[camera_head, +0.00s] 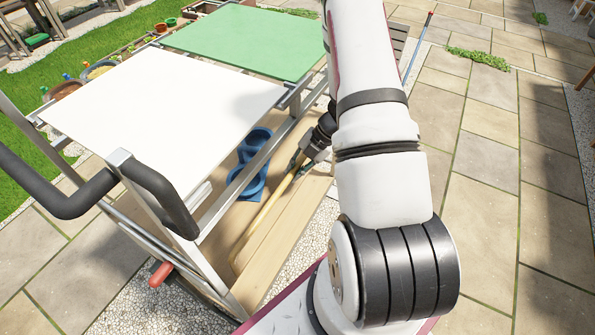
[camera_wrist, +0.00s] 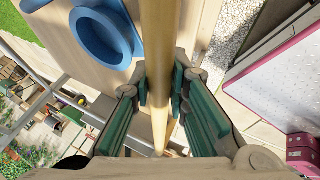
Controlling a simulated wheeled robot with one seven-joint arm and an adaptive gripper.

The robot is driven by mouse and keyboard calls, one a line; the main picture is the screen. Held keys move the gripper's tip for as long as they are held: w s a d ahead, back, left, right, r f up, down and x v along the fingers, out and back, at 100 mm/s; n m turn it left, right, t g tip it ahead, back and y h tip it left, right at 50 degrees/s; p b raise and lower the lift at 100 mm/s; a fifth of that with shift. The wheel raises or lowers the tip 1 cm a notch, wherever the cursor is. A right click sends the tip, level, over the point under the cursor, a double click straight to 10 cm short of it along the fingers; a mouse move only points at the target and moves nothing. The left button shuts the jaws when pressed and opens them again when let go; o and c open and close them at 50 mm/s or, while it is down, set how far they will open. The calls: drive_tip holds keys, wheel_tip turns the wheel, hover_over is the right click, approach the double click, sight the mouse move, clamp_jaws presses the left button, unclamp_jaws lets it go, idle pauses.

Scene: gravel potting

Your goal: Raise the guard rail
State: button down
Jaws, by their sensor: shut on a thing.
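The guard rail (camera_head: 264,212) is a thin pale wooden bar with a bent near end. In the head view it runs low along the outer side of the cart's wooden lower shelf. In the wrist view the rail (camera_wrist: 161,28) passes lengthwise between the green-padded fingers. My gripper (camera_head: 301,164) is shut around the rail toward its far part, below the level of the worktop; it also shows in the wrist view (camera_wrist: 161,88). My arm hides the far end of the rail in the head view.
Blue round containers (camera_head: 250,165) stand on the lower shelf (camera_head: 285,232) beside the rail. Above are a white worktop (camera_head: 165,110) and a green panel (camera_head: 245,40). A black-padded handle (camera_head: 160,190) and red lever (camera_head: 160,274) are at the near end.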

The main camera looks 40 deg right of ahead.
drive_tip(key=shift+w+a, duration=0.1)
drive_tip(key=shift+w, duration=0.15)
idle(0.3)
drive_tip(key=c, duration=1.5)
unclamp_jaws()
drive_tip(key=shift+c, duration=0.2)
drive_tip(key=shift+s, duration=0.1)
drive_tip(key=v, duration=1.2)
